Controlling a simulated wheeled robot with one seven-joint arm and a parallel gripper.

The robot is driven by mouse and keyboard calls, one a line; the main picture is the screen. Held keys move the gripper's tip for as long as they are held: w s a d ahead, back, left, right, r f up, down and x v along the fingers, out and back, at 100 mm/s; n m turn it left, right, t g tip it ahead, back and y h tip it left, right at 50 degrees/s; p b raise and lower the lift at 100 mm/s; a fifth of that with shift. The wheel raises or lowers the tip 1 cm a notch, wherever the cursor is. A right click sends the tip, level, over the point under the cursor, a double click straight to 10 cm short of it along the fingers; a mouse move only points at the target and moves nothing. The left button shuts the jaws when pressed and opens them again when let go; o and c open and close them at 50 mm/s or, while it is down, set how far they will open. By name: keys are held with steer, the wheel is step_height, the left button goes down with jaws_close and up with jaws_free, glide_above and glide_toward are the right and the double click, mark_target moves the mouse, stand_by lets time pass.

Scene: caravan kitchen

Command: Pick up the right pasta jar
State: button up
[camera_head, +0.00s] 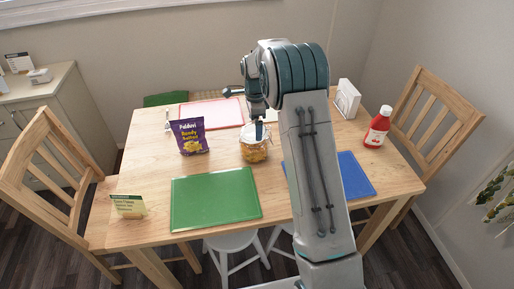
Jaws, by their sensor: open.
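A glass pasta jar (254,151) with orange-yellow contents and a pale lid stands upright near the middle of the wooden table. It is the only pasta jar I can see; my arm hides part of the table to its right. My gripper (259,129) points down at the jar's lid and overlaps it in the picture. It is open and holds nothing. Only part of the fingers shows, and I cannot tell whether they touch the jar or are just above it.
Bare wood lies left of the jar.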

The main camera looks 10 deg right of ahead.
mark_target(254, 129)
steer(key=shift+a+f+p, duration=0.2)
steer(key=shift+f+p, duration=0.35)
steer(key=shift+f, duration=2.15)
steer(key=shift+w+r, duration=0.1)
steer(key=c, duration=1.9)
